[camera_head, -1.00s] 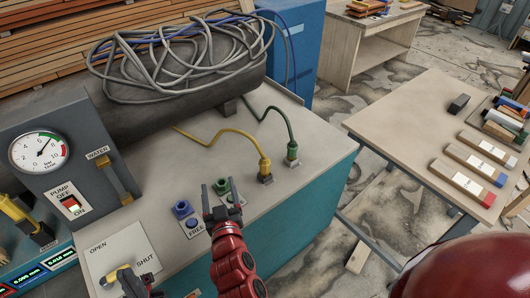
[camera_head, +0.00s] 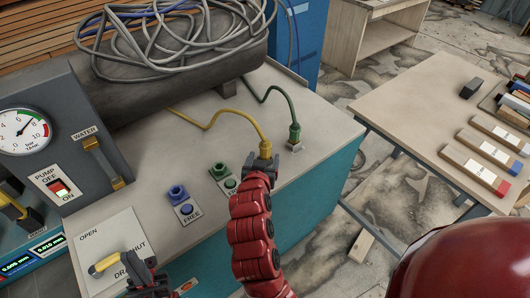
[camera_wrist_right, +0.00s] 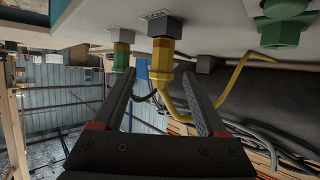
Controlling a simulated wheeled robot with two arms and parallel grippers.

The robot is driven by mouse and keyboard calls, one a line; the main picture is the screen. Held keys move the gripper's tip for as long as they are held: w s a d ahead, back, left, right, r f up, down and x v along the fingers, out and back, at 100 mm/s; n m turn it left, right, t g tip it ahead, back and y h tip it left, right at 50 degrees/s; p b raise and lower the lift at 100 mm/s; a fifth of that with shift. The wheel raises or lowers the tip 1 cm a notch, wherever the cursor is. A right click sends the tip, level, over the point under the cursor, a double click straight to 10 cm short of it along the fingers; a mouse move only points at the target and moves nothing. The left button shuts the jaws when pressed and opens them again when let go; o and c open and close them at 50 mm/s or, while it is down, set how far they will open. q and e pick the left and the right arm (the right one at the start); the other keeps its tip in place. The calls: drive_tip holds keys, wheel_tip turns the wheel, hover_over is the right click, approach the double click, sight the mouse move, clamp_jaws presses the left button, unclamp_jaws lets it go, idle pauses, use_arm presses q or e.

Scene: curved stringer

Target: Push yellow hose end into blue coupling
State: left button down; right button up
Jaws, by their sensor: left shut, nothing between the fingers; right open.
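The yellow hose end (camera_head: 265,147) stands upright in a dark socket on the bench top, its yellow hose running back to the left. My right gripper (camera_head: 262,164) is at its near side, open. In the right wrist view, which looks upside down, the yellow hose end (camera_wrist_right: 163,52) shows between the spread fingers (camera_wrist_right: 158,78); contact cannot be told. The blue coupling (camera_head: 178,194) stands empty on a plate marked FREE, left of my right gripper. My left gripper (camera_head: 143,272) is shut and empty, near the yellow-handled lever (camera_head: 106,263) at the front left.
A green hose end (camera_head: 295,133) stands just right of the yellow one. A green coupling (camera_head: 219,170) sits between the blue coupling and my right arm. A gauge panel (camera_head: 60,140) rises at left, and a tank (camera_head: 150,100) with coiled hoses lies behind.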

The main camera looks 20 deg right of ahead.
sight(265, 152)
drive_tip(key=shift+w+d+f, duration=0.2)
drive_tip(key=shift+w+d, duration=0.15)
drive_tip(key=shift+w, duration=0.15)
drive_tip(key=shift+w+d+f+p, duration=0.2)
drive_tip(key=shift+w+p, duration=0.35)
drive_tip(key=shift+p, duration=0.05)
drive_tip(key=p+x, duration=0.1)
drive_tip(key=x, duration=0.2)
drive_tip(key=shift+a+f+p, duration=0.1)
drive_tip(key=shift+a+p, duration=0.05)
drive_tip(key=shift+p, duration=0.2)
drive_tip(key=shift+w+f, duration=0.3)
drive_tip(key=shift+w, duration=0.2)
clamp_jaws()
